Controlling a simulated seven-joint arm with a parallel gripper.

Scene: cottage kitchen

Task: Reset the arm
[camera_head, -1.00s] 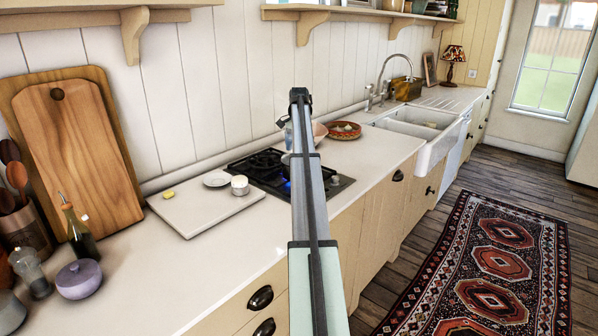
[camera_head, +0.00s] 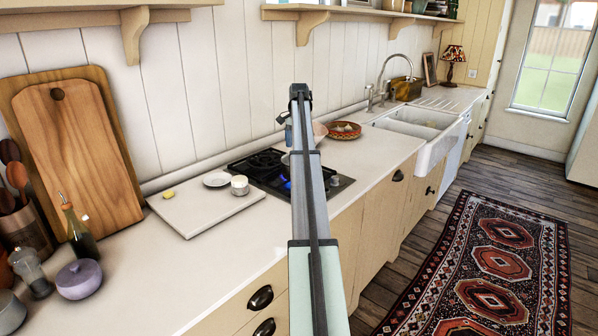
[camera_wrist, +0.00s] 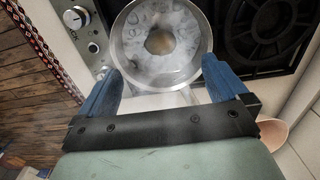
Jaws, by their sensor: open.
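In the wrist view my gripper (camera_wrist: 165,85) is open, with its two blue fingers spread apart and nothing between them that I can see held. A round metal pan (camera_wrist: 160,45) on the hob lies just beyond the fingertips; whether the fingers touch it I cannot tell. In the head view my arm reaches forward over the counter, and its far end hides most of the gripper and part of the hob (camera_head: 262,172).
A patterned bowl (camera_head: 343,131) and the sink (camera_head: 425,120) are beyond. An oil bottle (camera_head: 80,232) and lilac pot (camera_head: 78,279) stand at left. The front counter is clear.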

